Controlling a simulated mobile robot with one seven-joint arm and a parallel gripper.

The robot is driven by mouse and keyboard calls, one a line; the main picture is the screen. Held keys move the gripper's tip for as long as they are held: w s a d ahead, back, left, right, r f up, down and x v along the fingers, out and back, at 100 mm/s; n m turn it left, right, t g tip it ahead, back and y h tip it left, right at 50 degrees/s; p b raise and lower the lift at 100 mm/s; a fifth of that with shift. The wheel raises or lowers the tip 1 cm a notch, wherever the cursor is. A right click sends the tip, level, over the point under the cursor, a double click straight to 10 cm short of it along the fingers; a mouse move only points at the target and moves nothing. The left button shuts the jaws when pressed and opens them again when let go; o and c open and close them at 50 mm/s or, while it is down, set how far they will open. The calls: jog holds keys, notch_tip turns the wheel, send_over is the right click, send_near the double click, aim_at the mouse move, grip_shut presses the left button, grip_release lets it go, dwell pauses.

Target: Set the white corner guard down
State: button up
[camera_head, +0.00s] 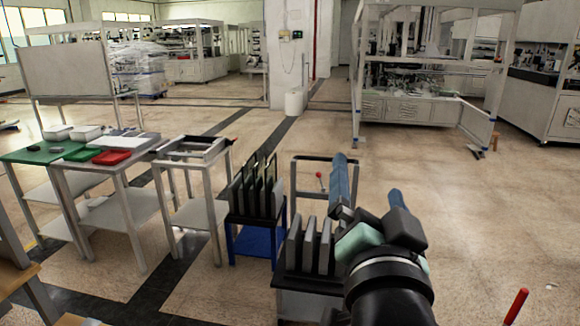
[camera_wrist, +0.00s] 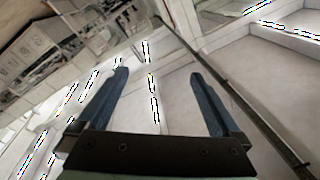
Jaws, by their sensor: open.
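My gripper (camera_head: 368,180) is at the lower right of the head view, above and beside a rack of upright dark panels. In the wrist view its two blue fingers (camera_wrist: 159,73) stand wide apart with nothing between them. I cannot pick out a white corner guard in either view.
A green-topped table (camera_head: 28,153) stands at left, beside one with a red tray (camera_head: 111,157). A small cart (camera_head: 194,148) stands right of them. Upright panels fill a blue stand (camera_head: 249,245) and a nearer rack (camera_head: 308,247). A red post (camera_head: 516,306) rises lower right.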

jog(key=s+a+r+n+t+y, duration=0.1)
jog(key=s+a+r+n+t, duration=0.3)
jog(key=r, duration=0.6)
jog(key=s+a+r+n+t+y, duration=0.2)
jog(key=s+a+r+n+t, duration=0.2)
jog(key=s+a+r, duration=0.3)
notch_tip(320, 180, up, 3)
jog(key=shift+s+a+r+n, duration=0.1)
jog(key=shift+s+a+n, duration=0.25)
jog(key=shift+s, duration=0.25)
jog(key=shift+r, duration=0.1)
